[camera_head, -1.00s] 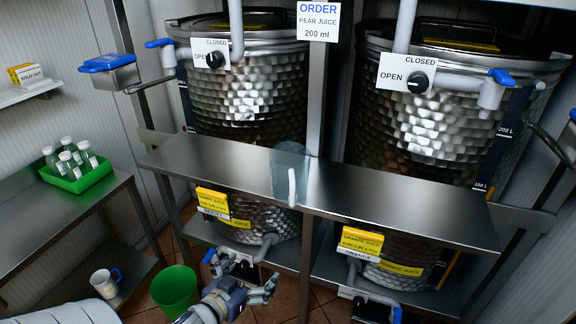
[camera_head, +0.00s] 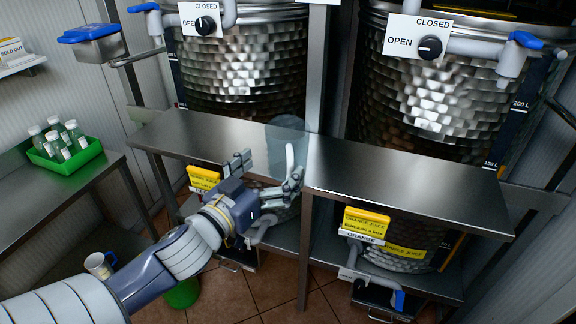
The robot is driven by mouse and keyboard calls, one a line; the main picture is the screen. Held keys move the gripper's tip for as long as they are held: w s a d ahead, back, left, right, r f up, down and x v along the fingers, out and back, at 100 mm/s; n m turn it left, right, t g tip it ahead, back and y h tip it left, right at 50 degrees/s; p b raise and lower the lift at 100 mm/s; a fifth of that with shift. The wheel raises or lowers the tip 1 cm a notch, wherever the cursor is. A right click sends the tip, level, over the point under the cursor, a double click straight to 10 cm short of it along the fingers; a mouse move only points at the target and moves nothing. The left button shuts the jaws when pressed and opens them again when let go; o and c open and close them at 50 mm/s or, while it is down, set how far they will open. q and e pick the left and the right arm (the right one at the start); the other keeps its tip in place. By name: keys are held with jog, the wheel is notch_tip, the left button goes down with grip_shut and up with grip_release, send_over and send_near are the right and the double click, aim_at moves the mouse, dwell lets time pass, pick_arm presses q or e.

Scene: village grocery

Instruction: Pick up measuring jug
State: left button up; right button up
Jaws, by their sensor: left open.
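The measuring jug (camera_head: 284,140) is a clear, see-through vessel standing on the steel shelf, left of its middle. Its pale upright handle (camera_head: 290,160) faces me at the shelf's front edge. My left gripper (camera_head: 268,172) is open and empty, just in front of the shelf edge. Its right finger appears close to the lower end of the handle; whether they touch I cannot tell. The left finger is left of the handle. My right gripper is not in view.
The steel shelf (camera_head: 400,180) crosses in front of two large dimpled tanks (camera_head: 245,75), (camera_head: 425,100). Yellow labels (camera_head: 365,220) hang below its edge. A green tray of bottles (camera_head: 62,160) is on the left table. A white mug (camera_head: 98,264) and a green bucket (camera_head: 183,292) are lower left.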

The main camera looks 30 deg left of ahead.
aim_at(276, 163)
pick_arm(q)
jog(key=shift+w+r, duration=0.1)
jog(key=shift+w, duration=0.1)
jog(key=shift+w, duration=0.35)
jog(key=w+p, duration=0.1)
jog(key=w, duration=0.2)
jog(key=shift+w+a, duration=0.15)
jog(key=shift+w, duration=0.5)
jog(key=c, duration=1.1)
